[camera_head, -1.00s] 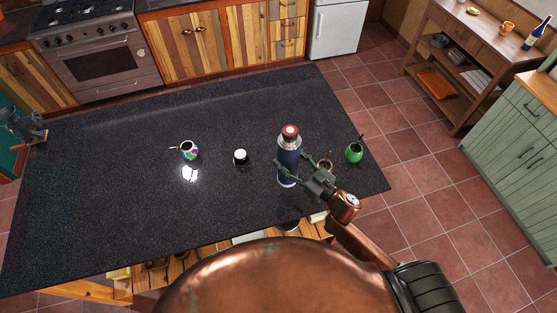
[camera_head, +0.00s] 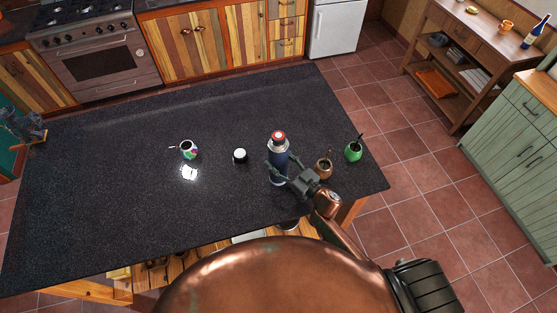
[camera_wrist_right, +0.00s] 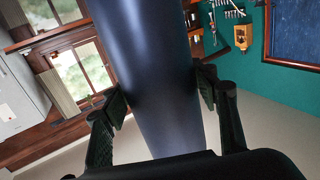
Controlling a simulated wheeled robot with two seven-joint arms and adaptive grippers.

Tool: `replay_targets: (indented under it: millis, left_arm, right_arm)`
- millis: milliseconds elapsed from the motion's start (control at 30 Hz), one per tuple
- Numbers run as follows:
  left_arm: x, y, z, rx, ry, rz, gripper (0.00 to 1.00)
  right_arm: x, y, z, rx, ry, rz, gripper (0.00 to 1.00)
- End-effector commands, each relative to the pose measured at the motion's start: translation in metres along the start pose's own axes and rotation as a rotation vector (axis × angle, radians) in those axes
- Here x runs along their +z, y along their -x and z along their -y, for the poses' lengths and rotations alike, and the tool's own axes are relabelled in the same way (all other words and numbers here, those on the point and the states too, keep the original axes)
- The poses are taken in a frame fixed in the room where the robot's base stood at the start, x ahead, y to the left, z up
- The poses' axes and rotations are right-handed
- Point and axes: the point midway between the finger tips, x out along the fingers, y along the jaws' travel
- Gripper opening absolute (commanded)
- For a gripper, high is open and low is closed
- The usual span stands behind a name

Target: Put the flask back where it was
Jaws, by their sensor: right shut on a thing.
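The flask (camera_head: 279,162) is dark blue with a steel neck and a red top, and it looks about upright over the right part of the dark counter. My right gripper (camera_head: 283,170) is shut around its body from the lower right. In the right wrist view the blue body (camera_wrist_right: 155,75) fills the middle, with a finger of my right gripper (camera_wrist_right: 160,95) on each side. I cannot tell whether the flask's base touches the counter. My left gripper is not in view.
On the dark counter (camera_head: 110,190), a small black-and-white round item (camera_head: 240,156) and a patterned cup (camera_head: 188,150) stand left of the flask. A brown cup (camera_head: 324,169) and a green cup (camera_head: 353,152) stand close on its right. The counter's left half is mostly clear.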

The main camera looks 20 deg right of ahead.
Motion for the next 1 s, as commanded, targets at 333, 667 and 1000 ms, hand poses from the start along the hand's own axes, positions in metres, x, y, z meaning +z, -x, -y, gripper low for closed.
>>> replay_targets:
  millis: [333,667,1000]
  left_arm:
    - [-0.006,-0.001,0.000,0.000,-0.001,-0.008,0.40]
    - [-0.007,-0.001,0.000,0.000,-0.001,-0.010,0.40]
    - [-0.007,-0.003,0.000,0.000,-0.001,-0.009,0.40]
  right_arm:
    - [0.002,0.000,0.000,0.000,0.000,-0.001,0.56]
    - [0.001,0.000,0.000,0.000,0.000,-0.001,0.72]
    - [0.001,0.014,0.000,0.001,0.000,0.001,0.72]
